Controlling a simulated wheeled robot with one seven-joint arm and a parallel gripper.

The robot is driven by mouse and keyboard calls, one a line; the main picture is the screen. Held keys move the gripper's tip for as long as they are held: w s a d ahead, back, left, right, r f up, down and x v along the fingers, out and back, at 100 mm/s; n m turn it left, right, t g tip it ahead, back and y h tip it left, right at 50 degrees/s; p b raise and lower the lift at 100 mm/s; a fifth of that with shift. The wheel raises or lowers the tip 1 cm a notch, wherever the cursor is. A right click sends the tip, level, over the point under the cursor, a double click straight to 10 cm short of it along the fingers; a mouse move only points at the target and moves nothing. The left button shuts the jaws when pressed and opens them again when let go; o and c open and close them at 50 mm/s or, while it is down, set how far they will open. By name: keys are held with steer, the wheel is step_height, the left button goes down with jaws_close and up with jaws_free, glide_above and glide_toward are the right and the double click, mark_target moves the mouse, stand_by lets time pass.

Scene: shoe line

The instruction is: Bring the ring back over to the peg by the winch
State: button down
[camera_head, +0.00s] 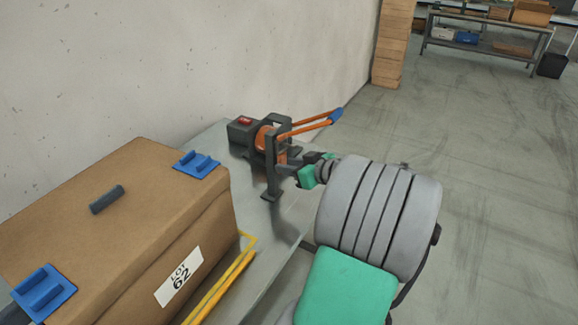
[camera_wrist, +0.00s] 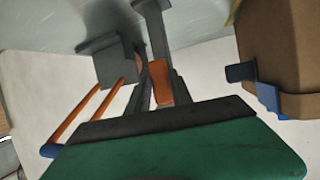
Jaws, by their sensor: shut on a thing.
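The winch (camera_head: 243,128) stands at the far end of the grey bench; its grey housing also shows in the wrist view (camera_wrist: 113,62). It has orange arms joined by a blue grip (camera_head: 336,115). A dark upright post (camera_head: 271,178), which I take for the peg, stands at its near side. My gripper (camera_head: 292,161) is beside the post and winch. In the wrist view, its dark fingers (camera_wrist: 158,92) are shut with an orange piece (camera_wrist: 159,86) between them. I take this piece for the ring; its round outline cannot be made out. Whether it touches the post is unclear.
A large brown box (camera_head: 105,215) labelled LOT 62, with blue clips, fills the bench's near left beside a yellow rail (camera_head: 222,284). The wall runs behind the bench. Open floor (camera_head: 480,160) lies to the right, with a shelved table (camera_head: 487,45) far off.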

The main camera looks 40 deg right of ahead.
steer(key=c, duration=1.1)
jaws_free()
steer(key=shift+o, duration=0.2)
steer(key=v, duration=0.7)
steer(key=shift+s, duration=0.4)
steer(key=shift+r, duration=0.1)
